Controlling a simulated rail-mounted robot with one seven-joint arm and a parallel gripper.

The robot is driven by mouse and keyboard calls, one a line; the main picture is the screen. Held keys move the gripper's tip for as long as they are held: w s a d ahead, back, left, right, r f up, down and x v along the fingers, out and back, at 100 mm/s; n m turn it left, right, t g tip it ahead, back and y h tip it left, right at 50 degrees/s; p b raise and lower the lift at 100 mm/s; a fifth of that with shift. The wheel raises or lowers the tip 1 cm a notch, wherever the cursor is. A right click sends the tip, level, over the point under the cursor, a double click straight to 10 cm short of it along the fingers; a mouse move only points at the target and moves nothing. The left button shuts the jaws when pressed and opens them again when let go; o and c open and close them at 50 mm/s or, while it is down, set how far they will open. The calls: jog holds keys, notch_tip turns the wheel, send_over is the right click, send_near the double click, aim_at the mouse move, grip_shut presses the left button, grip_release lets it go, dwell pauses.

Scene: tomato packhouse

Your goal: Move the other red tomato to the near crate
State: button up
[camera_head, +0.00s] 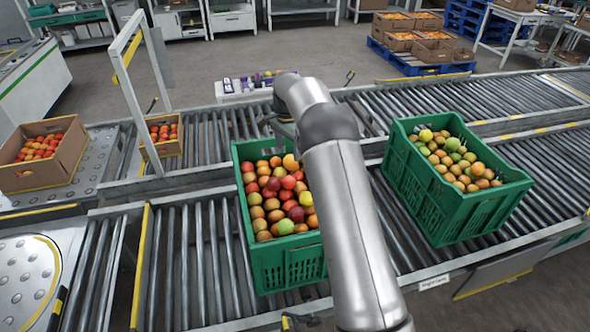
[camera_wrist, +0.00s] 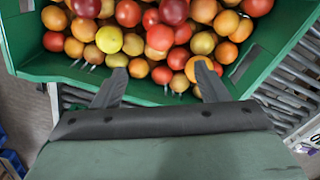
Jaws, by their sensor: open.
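The left green crate (camera_head: 290,264) is full of mixed red, orange and yellow-green tomatoes. Red ones include one tomato (camera_head: 288,182) near its middle. The right green crate (camera_head: 430,205) holds mostly green to orange tomatoes; I see no clearly red one there. In the wrist view my gripper (camera_wrist: 161,69) is open, its two fingers apart over the edge of a green crate (camera_wrist: 62,72), with nothing held. A red tomato (camera_wrist: 160,37) lies just beyond the fingertips, beside a yellow-green one (camera_wrist: 109,39). My arm hides part of the left crate in the head view.
Both crates stand on the roller conveyor (camera_head: 195,265). Cardboard boxes of tomatoes (camera_head: 68,165) stand at the left. A white tray with small items (camera_head: 245,90) lies behind my arm. Blue pallets with boxes (camera_head: 420,64) stand at the back.

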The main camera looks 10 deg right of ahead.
jog(key=s+r+n, duration=0.3)
jog(key=s+r, duration=0.2)
jog(key=s, duration=0.4)
jog(key=s+r+n, duration=0.3)
jog(key=s+r, duration=0.3)
jog(key=s, duration=0.3)
jog(key=s+f+n, duration=0.2)
jog(key=s+n, duration=0.1)
jog(key=s, duration=1.1)
jog(key=s+f+n, duration=0.1)
jog(key=s+n, duration=0.2)
jog(key=s, duration=1)
jog(key=shift+s+a+f+n, duration=0.3)
jog(key=shift+s+f, duration=0.05)
jog(key=shift+s, duration=0.05)
